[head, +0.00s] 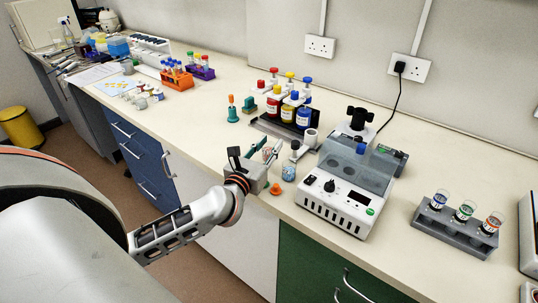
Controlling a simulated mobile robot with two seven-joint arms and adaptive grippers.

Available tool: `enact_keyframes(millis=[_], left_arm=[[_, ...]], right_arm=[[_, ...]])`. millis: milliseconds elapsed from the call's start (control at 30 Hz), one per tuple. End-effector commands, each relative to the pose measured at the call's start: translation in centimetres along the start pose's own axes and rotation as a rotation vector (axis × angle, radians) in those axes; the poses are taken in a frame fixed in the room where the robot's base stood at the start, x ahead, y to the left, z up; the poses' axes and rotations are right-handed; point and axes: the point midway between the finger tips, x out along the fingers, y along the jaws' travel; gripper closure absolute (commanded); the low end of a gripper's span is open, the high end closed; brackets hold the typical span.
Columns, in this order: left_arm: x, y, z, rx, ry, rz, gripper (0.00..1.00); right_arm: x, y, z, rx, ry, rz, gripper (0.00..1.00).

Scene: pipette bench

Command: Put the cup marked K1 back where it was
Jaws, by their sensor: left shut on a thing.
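My left gripper (271,151) is over the front part of the bench, left of the white instrument. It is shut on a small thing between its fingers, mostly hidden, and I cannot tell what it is. A small clear cup with blue specks (289,172) stands just right of the gripper. A grey rack (455,232) at the right holds a blue-marked cup (438,200), a green-marked cup (465,210) and a red-marked cup (491,223). The marks are too small to read, so I cannot tell which cup is K1. My right gripper is not in view.
The white and grey instrument (347,190) stands right of the gripper. Bottles with coloured caps (288,110) stand behind it in a dark tray. A small orange piece (276,189) lies near the front edge. Tube racks (177,80) stand farther left. The bench between instrument and grey rack is clear.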

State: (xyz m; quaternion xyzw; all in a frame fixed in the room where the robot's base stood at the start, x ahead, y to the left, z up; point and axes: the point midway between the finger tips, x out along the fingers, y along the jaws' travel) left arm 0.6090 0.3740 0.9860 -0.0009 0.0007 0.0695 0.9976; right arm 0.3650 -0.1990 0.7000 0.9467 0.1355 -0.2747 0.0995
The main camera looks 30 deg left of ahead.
Motion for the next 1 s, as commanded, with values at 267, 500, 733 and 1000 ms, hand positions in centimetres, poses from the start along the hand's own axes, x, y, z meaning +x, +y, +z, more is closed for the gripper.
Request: enact_keyframes(millis=[267,500,733,1000], left_arm=[[0.0,0.0,-3.1,-0.001,0.001,0.001,0.87],[0.0,0.0,-3.1,0.0,0.0,0.0,0.87],[0.0,0.0,-3.3,0.0,0.001,0.0,0.66],[0.0,0.0,-3.1,0.0,0.0,0.0,0.66]], right_arm=[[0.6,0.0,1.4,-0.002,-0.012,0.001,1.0],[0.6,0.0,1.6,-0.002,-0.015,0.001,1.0],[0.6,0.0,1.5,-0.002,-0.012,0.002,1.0],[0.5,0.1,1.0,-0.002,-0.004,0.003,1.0]])
